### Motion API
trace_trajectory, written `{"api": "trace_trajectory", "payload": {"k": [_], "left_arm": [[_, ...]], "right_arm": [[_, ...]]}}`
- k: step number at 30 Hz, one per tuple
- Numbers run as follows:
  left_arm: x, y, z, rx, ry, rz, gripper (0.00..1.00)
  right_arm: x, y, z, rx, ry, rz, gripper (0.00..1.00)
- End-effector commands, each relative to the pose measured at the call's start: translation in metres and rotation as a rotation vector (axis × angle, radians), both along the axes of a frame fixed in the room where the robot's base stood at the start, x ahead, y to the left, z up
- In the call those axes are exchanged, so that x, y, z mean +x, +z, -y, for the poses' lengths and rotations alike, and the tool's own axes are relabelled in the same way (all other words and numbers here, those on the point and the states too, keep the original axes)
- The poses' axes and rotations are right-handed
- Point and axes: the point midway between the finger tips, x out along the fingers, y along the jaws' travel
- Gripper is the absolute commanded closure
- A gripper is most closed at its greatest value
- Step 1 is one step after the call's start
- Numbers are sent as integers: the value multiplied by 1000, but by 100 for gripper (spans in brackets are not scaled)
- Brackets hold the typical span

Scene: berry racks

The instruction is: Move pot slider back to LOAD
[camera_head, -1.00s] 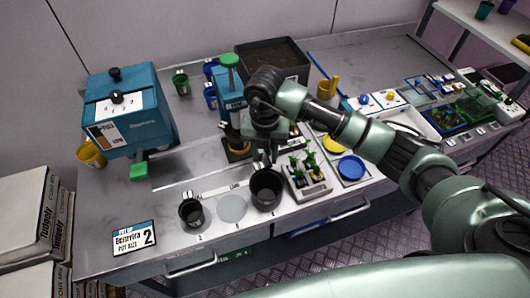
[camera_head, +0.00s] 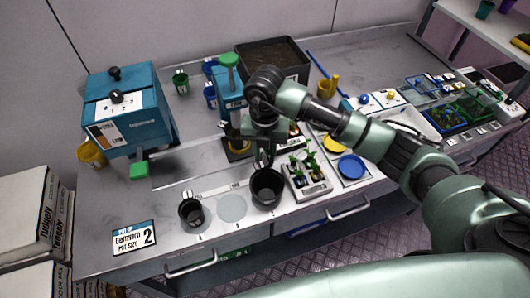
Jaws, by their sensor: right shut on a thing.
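The pot slider (camera_head: 237,156), a dark piece with a yellow edge, sits under the blue press (camera_head: 228,88) with the green knob, at the right end of a pale metal track (camera_head: 190,168). My right gripper (camera_head: 263,163) reaches down from above just right of it, behind a black pot. It is shut on what appears to be the slider's handle; the fingertips and the contact are mostly hidden. I cannot read a LOAD mark. My left gripper is not in view.
A black pot (camera_head: 267,189) stands close in front of the gripper, and another (camera_head: 192,213) stands to its left. A white tray of seedlings (camera_head: 307,187) is to the right. The blue dispenser (camera_head: 126,110) with a green lever (camera_head: 139,170) stands left.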

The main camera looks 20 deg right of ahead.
Motion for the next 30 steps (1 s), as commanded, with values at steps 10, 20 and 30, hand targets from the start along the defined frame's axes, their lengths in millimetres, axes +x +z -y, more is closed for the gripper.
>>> {"api": "trace_trajectory", "payload": {"k": [10,20,30], "left_arm": [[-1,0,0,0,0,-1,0],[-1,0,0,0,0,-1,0],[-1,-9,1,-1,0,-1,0]], "right_arm": [[1,1,1,0,-8,2,100],[1,1,1,0,-9,3,100],[1,1,-33,1,-8,4,100]]}}
